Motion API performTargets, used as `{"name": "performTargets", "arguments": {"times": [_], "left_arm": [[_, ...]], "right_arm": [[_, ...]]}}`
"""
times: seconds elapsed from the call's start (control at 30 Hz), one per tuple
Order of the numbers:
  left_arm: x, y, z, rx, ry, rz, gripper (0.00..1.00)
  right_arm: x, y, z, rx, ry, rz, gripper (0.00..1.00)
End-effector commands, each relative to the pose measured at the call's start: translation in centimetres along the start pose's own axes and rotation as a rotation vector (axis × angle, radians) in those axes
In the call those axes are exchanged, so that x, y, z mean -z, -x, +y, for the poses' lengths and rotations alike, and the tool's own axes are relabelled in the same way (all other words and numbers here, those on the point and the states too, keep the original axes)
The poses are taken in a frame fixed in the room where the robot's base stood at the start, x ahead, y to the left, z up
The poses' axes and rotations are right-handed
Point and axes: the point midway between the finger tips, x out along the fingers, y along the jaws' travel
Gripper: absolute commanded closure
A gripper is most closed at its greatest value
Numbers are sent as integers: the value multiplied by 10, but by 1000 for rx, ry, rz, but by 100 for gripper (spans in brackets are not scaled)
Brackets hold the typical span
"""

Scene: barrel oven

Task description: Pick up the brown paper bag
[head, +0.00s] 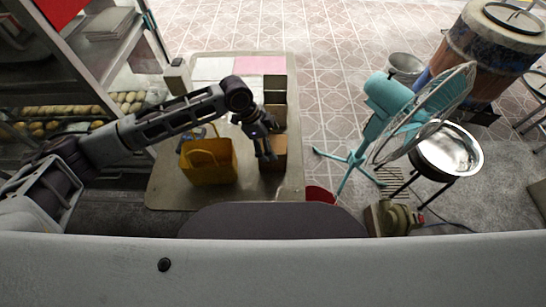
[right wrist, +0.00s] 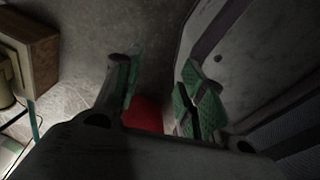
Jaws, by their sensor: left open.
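A brown, box-like paper bag (head: 279,151) stands on the table (head: 172,190), near its right edge in the head view. My left gripper (head: 266,156) is open, with its fingers pointing down over the left part of the bag. The fingers hide part of the bag, and I cannot tell whether they touch it. My right gripper (right wrist: 163,95) shows in the right wrist view with its green-padded fingers apart and nothing between them.
A yellow bag (head: 208,162) with a handle stands just left of the brown bag. More brown box-like items (head: 275,97) stand behind it. A pink sheet (head: 260,65) lies at the back. A teal fan (head: 388,105) and a metal bowl (head: 447,152) stand to the right.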

Motion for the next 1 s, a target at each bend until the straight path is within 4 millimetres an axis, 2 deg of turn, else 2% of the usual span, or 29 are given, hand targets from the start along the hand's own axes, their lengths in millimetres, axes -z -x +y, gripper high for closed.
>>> {"name": "performTargets", "arguments": {"times": [0.1,0.23,0.43,0.73,1.0], "left_arm": [[1,-13,0,-1,0,1,4],[0,-21,0,-1,-1,0,4],[0,-23,0,0,-1,0,4],[0,-23,0,0,-1,1,4],[0,-23,0,0,-1,1,38]], "right_arm": [[3,0,0,-1,0,3,60],[9,0,2,-2,-1,9,60],[16,-1,2,-2,-1,17,60],[10,0,0,0,-1,11,60],[1,0,-2,2,-1,2,60]]}}
